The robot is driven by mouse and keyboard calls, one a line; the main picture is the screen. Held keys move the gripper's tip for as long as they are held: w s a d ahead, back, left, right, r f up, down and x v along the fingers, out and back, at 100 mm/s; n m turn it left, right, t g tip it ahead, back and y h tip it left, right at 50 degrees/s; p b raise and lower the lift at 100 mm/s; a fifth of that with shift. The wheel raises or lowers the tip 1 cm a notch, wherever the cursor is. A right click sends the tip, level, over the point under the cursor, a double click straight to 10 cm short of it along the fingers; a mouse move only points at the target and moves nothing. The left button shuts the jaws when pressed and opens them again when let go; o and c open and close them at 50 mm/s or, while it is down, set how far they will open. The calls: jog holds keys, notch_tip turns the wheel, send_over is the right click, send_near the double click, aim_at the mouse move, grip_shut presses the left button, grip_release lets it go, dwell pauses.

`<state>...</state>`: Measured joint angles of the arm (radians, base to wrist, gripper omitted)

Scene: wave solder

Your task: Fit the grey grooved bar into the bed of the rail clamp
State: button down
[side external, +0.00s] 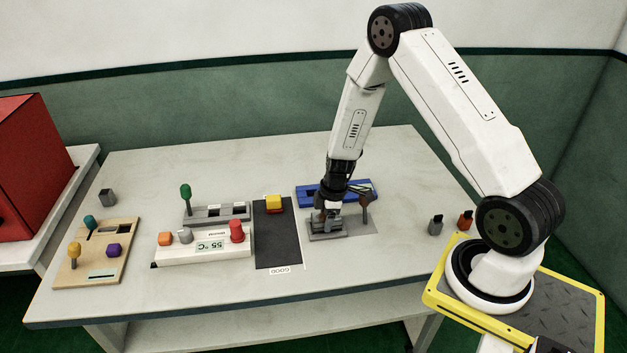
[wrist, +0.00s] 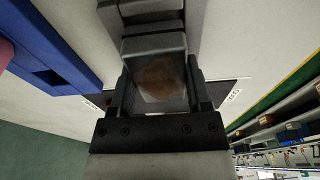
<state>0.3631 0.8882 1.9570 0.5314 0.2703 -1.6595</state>
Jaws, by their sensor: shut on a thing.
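My gripper (side external: 331,207) points down at the rail clamp (side external: 357,228), a grey fixture with a brown-topped upright lever on its right. In the wrist view my gripper (wrist: 161,92) is shut on a grey block-like piece (wrist: 155,43), which appears to be the grey grooved bar. A dull brownish face shows between the fingers. The bar is low over or in the clamp's left part. I cannot tell whether it touches the bed, because the fingers and the bar hide it.
A blue tray (side external: 307,193) lies just behind the clamp. A dark mat (side external: 275,240) with a yellow block (side external: 273,202) is to the left. Beyond it are a white display panel (side external: 180,250) and a wooden board (side external: 105,262). Small grey (side external: 435,226) and orange (side external: 465,221) pieces stand right.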

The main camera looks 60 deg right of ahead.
jog(key=shift+f, duration=0.45)
dwell(0.5)
jog(key=shift+r, duration=0.3)
dwell(0.3)
dwell(0.4)
grip_release()
jog(key=shift+r, duration=0.15)
jog(key=shift+s+d+r, duration=0.15)
jog(key=shift+r, duration=1.1)
jog(key=shift+s+d+r, duration=0.1)
jog(key=shift+s+r, duration=0.05)
jog(key=shift+r, duration=1.05)
jog(key=shift+s+d+r, duration=0.15)
jog(key=shift+r, duration=1.1)
